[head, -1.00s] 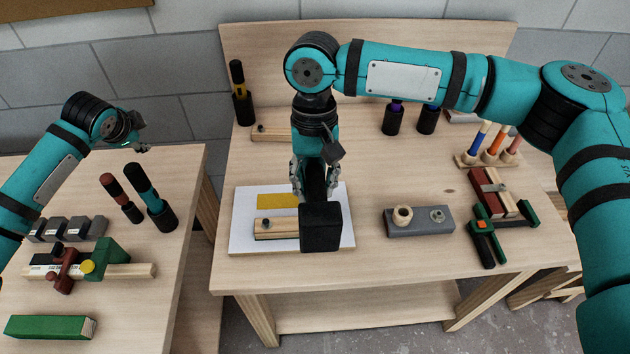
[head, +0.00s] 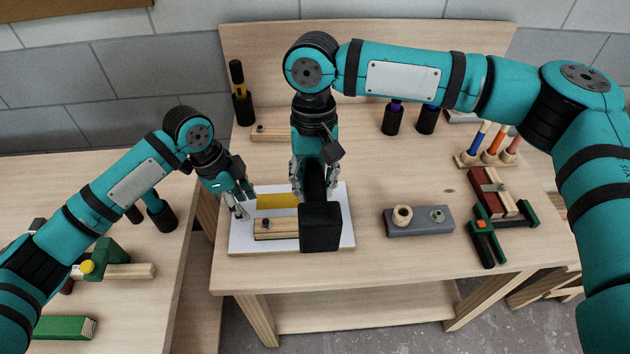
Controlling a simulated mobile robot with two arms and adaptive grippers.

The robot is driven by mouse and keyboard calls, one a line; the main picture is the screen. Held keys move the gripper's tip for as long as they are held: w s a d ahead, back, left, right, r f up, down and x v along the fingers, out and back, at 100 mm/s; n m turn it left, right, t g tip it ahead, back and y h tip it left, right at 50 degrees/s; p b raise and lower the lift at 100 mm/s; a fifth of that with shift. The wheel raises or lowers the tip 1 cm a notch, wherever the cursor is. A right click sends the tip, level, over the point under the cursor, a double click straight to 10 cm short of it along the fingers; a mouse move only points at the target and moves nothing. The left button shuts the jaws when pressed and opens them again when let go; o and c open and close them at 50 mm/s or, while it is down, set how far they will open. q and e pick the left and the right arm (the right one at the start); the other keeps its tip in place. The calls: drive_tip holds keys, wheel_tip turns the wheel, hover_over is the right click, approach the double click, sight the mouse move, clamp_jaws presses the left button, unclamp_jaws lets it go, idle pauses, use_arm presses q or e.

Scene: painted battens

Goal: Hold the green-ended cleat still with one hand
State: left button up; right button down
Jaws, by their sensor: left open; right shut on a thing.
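A pale wooden batten (head: 274,229) with a dark knob lies on a white board (head: 240,241) at the front left of the main bench. Its right end is hidden behind a black block, and I see no green end on it. My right gripper (head: 316,192) is shut on the black block (head: 320,227) over the board. I cannot tell whether the block touches the batten. My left gripper (head: 242,212) is open and empty, over the board's left edge, just left of the batten and apart from it as far as I can see.
A yellow patch (head: 277,201) shows on the board behind the batten. A grey block with fittings (head: 418,222) and a green clamp (head: 487,238) stand to the right. Another batten (head: 270,134) lies at the back. A green bar (head: 65,328) lies on the left table.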

sight(259, 225)
use_arm(q)
drive_tip(key=x, duration=0.7)
drive_tip(key=shift+f, duration=0.3)
drive_tip(key=shift+s+d+f, duration=0.15)
drive_tip(key=shift+f, duration=0.35)
use_arm(e)
drive_tip(key=shift+s+r, duration=0.1)
use_arm(q)
drive_tip(key=shift+w, duration=0.2)
use_arm(e)
drive_tip(key=shift+w, duration=0.2)
use_arm(q)
drive_tip(key=c, duration=0.7)
drive_tip(key=shift+o, duration=0.2)
